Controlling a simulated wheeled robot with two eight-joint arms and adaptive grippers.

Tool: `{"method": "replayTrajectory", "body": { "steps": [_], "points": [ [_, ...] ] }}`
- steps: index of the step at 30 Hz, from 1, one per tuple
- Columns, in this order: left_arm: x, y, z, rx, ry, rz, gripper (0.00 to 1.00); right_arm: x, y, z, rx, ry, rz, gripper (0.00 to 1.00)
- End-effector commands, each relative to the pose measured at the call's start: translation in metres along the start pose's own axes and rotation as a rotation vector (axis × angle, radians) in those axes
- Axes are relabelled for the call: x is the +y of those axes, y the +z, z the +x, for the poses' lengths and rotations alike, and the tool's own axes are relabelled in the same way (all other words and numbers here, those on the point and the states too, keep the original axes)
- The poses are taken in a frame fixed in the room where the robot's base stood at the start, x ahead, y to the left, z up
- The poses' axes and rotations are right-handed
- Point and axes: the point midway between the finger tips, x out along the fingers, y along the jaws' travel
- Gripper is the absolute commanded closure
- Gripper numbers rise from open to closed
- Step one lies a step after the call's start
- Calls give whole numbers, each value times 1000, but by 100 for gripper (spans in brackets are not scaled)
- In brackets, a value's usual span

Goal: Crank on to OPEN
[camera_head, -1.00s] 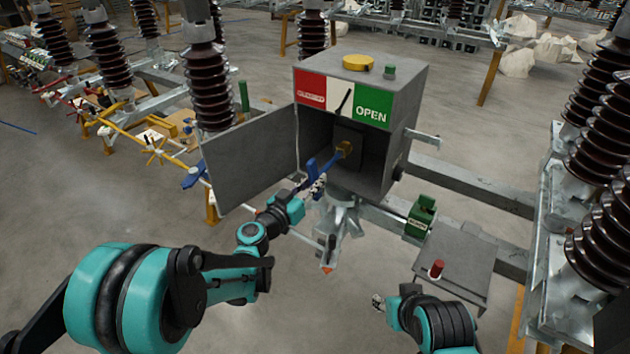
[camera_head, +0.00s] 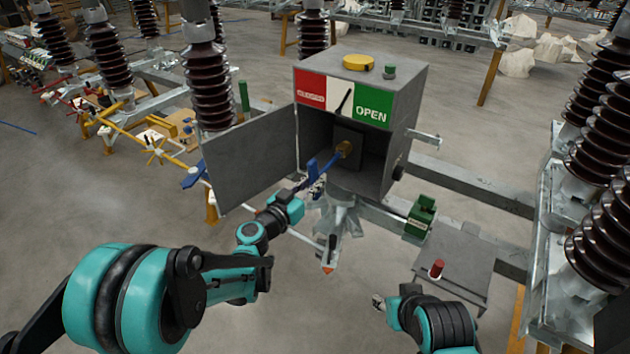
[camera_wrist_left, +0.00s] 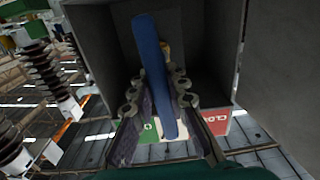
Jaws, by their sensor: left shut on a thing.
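A grey box (camera_head: 408,105) stands on a steel post with its door (camera_head: 250,160) swung open to the left. Its front panel has a red part, a white part and a green OPEN part (camera_head: 373,106). A black pointer (camera_head: 343,102) lies over the white part, its top leaning towards green. A blue crank (camera_head: 328,164) runs from a yellow hub (camera_head: 344,148) inside the box out to the lower left. My left gripper (camera_head: 316,184) is shut on the crank; the left wrist view shows the blue bar (camera_wrist_left: 152,70) between its fingers (camera_wrist_left: 158,100). My right gripper (camera_head: 378,302) is low, away from the box; its jaws are too small to read.
A yellow knob (camera_head: 358,62) and a green button (camera_head: 389,71) top the box. A green block (camera_head: 420,216) and a grey case with a red knob (camera_head: 437,268) stand at the lower right. Steel beams and brown insulators (camera_head: 597,143) flank the right side.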

Motion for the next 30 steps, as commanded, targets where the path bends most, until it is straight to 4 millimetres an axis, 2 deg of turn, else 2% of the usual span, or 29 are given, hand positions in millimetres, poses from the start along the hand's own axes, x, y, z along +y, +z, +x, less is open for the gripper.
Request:
{"method": "replayTrajectory", "body": {
  "steps": [30],
  "points": [
    [-12,-5,0,-9,0,873,100,0,5,8,0,0,0,60]
  ]
}}
